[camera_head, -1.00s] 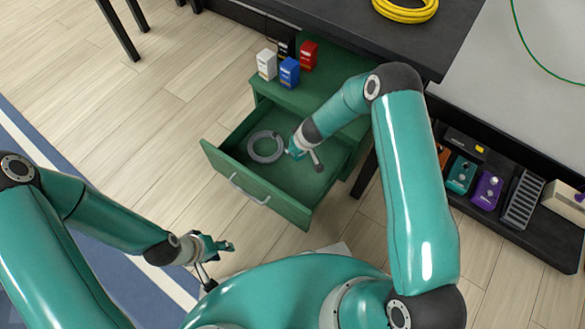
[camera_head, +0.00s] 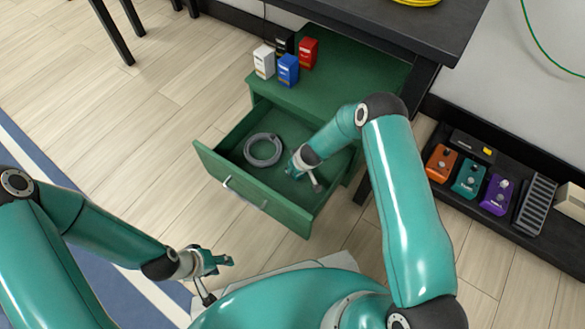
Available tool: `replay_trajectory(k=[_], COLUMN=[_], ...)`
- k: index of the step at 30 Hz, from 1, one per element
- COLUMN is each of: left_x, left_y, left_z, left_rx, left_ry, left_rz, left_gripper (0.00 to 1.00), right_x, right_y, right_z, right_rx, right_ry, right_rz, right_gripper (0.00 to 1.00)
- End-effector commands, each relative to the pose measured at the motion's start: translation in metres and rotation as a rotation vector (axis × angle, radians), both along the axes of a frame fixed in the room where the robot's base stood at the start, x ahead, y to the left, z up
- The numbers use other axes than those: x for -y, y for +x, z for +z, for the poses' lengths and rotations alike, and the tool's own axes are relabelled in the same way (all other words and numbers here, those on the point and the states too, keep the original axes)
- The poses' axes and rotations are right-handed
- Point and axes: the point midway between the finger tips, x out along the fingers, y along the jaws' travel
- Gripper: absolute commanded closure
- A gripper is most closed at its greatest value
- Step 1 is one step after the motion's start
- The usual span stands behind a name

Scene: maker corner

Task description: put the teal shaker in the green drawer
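A small teal box with a knob (camera_head: 468,180), which I take for the teal shaker, stands on the low black shelf at the right, between an orange and a purple one. The green drawer (camera_head: 250,190) is pulled out and holds a grey ring-shaped coil (camera_head: 262,150). My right gripper (camera_head: 306,176) points down over the right part of the drawer's inside. Its fingers look apart, with nothing seen between them. My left gripper (camera_head: 215,279) is open and empty, low in front of the drawer.
White (camera_head: 264,61), black (camera_head: 285,45), blue (camera_head: 288,69) and red (camera_head: 308,52) small boxes stand on the green cabinet (camera_head: 345,85). The dark table (camera_head: 440,30) overhangs its right side. The orange box (camera_head: 441,163) and purple box (camera_head: 497,194) flank the teal one closely. The floor at left is open.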

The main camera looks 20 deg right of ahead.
Motion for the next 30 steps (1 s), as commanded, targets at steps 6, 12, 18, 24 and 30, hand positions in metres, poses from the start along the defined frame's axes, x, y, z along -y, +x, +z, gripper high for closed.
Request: replay_trajectory(k=[6, 12, 18, 24, 30], left_x=[0.0, 0.0, 0.0, 0.0, 0.0], left_y=[0.0, 0.0, 0.0, 0.0, 0.0], left_z=[-0.001, 0.0, 0.0, 0.005, 0.019], left_rx=[0.0, 0.0, 0.0, 0.0, 0.0], left_ry=[0.0, 0.0, 0.0, 0.0, 0.0], left_rz=[0.0, 0.0, 0.0, 0.0, 0.0], left_gripper=[0.6, 0.6, 0.6, 0.6, 0.6], right_x=[0.0, -0.001, -0.001, 0.0, 0.003], right_y=[0.0, 0.0, 0.0, -0.003, -0.015], right_z=[-0.002, -0.002, -0.001, 0.011, 0.045], right_rx=[0.0, 0.0, 0.0, 0.0, 0.0], right_ry=[0.001, 0.0, 0.0, -0.001, 0.0], right_rz=[0.001, 0.002, 0.002, 0.004, 0.003], right_gripper=[0.46, 0.27, 0.27, 0.27, 0.27])
